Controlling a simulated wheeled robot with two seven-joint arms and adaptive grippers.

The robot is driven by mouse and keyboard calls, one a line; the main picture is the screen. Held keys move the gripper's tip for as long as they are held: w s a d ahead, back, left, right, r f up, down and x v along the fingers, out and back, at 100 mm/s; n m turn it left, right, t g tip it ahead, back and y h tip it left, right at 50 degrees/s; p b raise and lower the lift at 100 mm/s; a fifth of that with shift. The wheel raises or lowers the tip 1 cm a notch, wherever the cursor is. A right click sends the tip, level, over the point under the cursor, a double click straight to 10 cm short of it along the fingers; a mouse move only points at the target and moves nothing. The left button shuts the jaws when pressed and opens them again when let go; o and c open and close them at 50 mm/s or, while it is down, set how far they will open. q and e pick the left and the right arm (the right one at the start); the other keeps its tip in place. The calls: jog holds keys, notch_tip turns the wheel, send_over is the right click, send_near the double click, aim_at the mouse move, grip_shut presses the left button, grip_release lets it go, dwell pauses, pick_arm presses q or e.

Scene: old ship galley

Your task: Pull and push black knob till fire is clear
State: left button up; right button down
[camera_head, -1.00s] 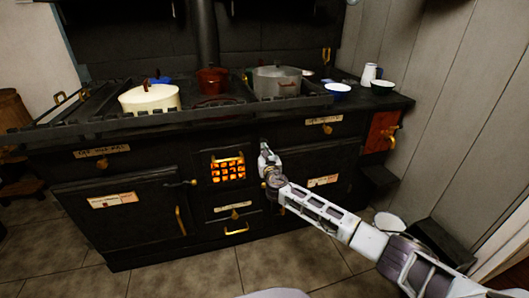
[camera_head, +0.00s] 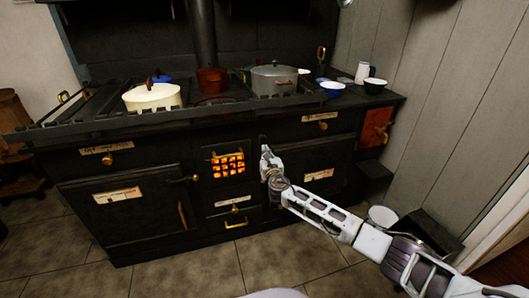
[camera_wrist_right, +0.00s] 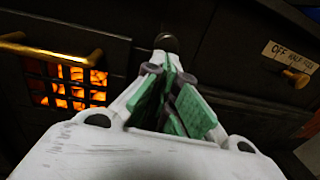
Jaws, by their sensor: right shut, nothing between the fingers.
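The black knob (camera_wrist_right: 167,42) is a dark round end just beyond my right gripper's fingertips in the wrist view. In the head view it is a small dark shape (camera_head: 262,139) on the stove front, just above the gripper. My right gripper (camera_head: 266,153) is shut and empty, its fingers pointing at the stove. It also shows in the wrist view (camera_wrist_right: 166,70); I cannot tell whether it touches the knob. The fire (camera_head: 228,165) glows orange behind a square grate to the gripper's left, and also in the wrist view (camera_wrist_right: 68,85). My left gripper is out of view.
The black stove (camera_head: 140,145) fills the middle. A cream pot (camera_head: 152,98), a red pot (camera_head: 211,80) and a grey pot (camera_head: 274,80) stand on top. A brass handle (camera_wrist_right: 50,52) runs above the grate. The tiled floor (camera_head: 200,272) in front is clear.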

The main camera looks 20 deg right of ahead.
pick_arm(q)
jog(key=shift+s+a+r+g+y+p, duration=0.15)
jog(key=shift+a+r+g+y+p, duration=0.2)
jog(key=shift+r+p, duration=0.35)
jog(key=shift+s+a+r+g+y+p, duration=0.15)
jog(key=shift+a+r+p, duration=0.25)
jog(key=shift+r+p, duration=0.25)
pick_arm(e)
jog(key=s, duration=0.9)
jog(key=shift+a, duration=0.3)
